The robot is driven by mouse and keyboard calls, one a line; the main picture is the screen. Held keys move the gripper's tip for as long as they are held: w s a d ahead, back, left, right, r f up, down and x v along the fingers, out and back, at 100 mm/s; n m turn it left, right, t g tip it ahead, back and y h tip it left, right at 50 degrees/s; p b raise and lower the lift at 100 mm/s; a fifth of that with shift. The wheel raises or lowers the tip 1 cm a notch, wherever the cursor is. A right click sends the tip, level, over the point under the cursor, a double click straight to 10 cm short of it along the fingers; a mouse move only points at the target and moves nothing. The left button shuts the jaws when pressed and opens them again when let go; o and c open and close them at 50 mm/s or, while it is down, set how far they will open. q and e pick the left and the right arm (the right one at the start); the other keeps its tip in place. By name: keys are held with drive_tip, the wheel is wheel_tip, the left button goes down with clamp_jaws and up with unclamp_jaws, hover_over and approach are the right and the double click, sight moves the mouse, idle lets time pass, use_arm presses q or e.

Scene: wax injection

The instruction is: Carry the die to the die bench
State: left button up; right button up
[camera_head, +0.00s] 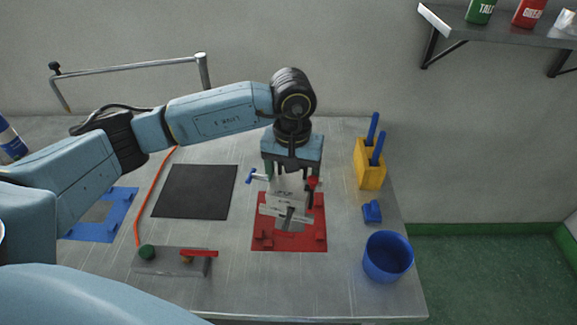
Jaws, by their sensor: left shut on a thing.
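The die (287,200) is a pale metal block with a blue-handled clamp on its left and a red-handled one on its right. My left gripper (291,176) points down and is shut on the die's upper part. The die is over a red fixture plate (315,241) on the metal bench (345,220). I cannot tell whether it touches the plate. A blue fixture plate (82,229) lies at the left, partly hidden by my left arm. My right gripper is not in view.
A black mat (185,197) lies left of the red plate. A grey block with a red lever and green knob (147,252) stands in front of it. At the right are a yellow holder (370,172), a small blue part (372,211) and a blue cup (388,257).

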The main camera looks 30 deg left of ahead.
use_arm(q)
drive_tip(key=shift+w+a+f+n+p, duration=0.1)
drive_tip(key=shift+w+n+p, duration=0.15)
drive_tip(key=shift+n+p, duration=0.25)
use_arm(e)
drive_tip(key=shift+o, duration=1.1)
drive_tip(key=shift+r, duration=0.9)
use_arm(q)
drive_tip(key=shift+w+a+f+n+p, duration=0.1)
drive_tip(key=shift+f+n+p, duration=0.2)
drive_tip(key=shift+f, duration=0.05)
drive_tip(key=shift+w+a+f+n+p, duration=0.15)
drive_tip(key=shift+f+n+p, duration=0.15)
drive_tip(key=shift+f+n, duration=0.15)
drive_tip(key=shift+f, duration=0.15)
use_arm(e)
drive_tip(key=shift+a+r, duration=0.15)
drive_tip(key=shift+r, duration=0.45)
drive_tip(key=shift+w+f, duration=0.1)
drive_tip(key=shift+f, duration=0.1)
use_arm(q)
drive_tip(key=shift+f+b, duration=0.1)
drive_tip(key=shift+b, duration=0.35)
wheel_tip(320, 180, down, 6)
drive_tip(key=b, duration=0.5)
drive_tip(key=shift+r, duration=0.2)
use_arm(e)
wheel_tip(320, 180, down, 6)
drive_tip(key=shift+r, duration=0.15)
